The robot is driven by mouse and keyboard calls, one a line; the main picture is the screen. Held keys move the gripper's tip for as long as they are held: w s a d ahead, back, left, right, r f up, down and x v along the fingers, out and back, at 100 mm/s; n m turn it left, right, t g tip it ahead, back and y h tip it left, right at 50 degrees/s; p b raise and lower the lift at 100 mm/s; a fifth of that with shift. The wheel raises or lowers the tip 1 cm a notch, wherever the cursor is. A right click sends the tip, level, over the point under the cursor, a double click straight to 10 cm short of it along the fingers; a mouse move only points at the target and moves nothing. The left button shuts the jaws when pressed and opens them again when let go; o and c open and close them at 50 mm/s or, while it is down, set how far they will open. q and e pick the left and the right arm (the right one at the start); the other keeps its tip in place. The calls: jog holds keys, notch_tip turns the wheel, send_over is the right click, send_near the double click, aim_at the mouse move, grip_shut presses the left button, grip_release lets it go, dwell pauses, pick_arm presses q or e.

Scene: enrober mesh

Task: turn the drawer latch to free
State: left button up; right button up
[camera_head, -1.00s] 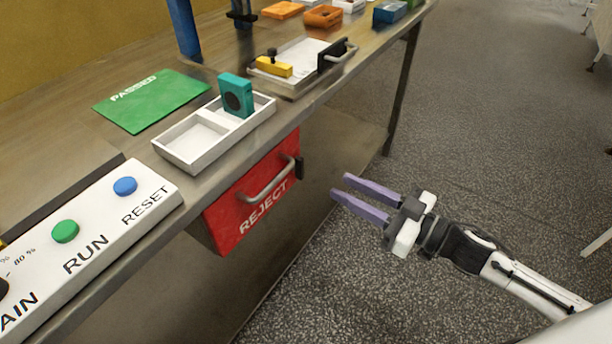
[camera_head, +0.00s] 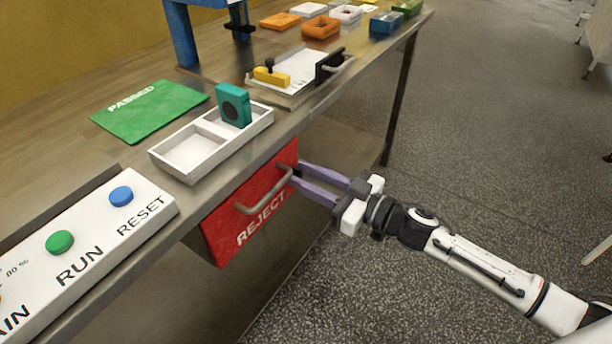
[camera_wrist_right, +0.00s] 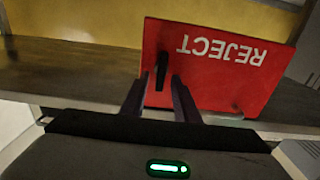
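The red drawer (camera_head: 222,232), lettered REJECT, hangs under the bench edge with a grey bar handle (camera_head: 262,195) on its front. It also shows, with its lettering upside down, in the right wrist view (camera_wrist_right: 220,80). The black latch (camera_wrist_right: 162,68) stands upright on the drawer front in the right wrist view. It is hidden or too small to make out in the head view. My right gripper (camera_head: 294,174) is open, its two purple fingers at the drawer front beside the handle. In the right wrist view the fingertips (camera_wrist_right: 161,80) lie either side of the latch; contact cannot be told. My left gripper is not in view.
On the bench stand a white two-part tray (camera_head: 190,155) with a teal block (camera_head: 233,106), a green PASSED mat (camera_head: 150,112) and a button panel (camera_head: 90,235). A second tray (camera_head: 300,72) with a black handle lies farther back.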

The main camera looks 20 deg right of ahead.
grip_shut()
jog(key=shift+n, duration=0.3)
jog(key=n, duration=0.1)
jog(key=n+p, duration=0.1)
jog(key=shift+s+a+n, duration=0.15)
jog(key=shift+n, duration=0.25)
jog(key=n, duration=0.4)
jog(key=f+n+b, duration=0.1)
jog(key=n, duration=0.4)
jog(key=a+n, duration=0.1)
jog(key=n, duration=0.4)
jog(key=shift+s+f, duration=0.25)
jog(key=shift+s, duration=0.05)
jog(key=shift+n, duration=0.4)
